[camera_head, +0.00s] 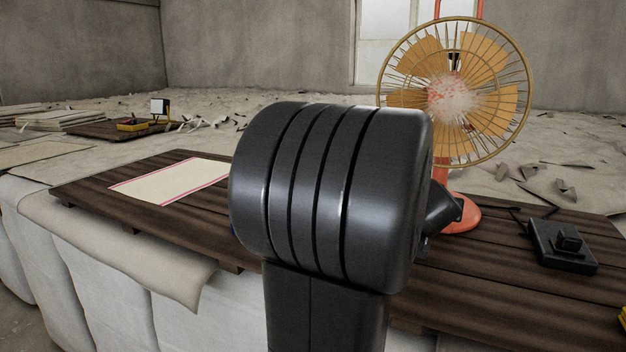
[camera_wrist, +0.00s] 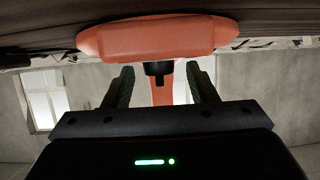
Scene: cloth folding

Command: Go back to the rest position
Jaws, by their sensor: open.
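My gripper (camera_wrist: 158,82) is open in the wrist view, its two dark fingers apart with nothing held between them. Beyond the fingers stands the orange-red base of the fan (camera_wrist: 158,38), with its post behind. In the head view my black arm fills the middle and hides most of the gripper. A flat cream cloth with a pink-red border (camera_head: 172,181) lies on the dark wooden boards to the left of my arm. My gripper is apart from the cloth.
The dark wooden table top (camera_head: 95,189) spans the front. The fan (camera_head: 455,95) stands right of my arm. A black box-like device (camera_head: 562,246) lies at the right. A beige sheet (camera_head: 120,240) hangs over the front edge. Rubble covers the floor behind.

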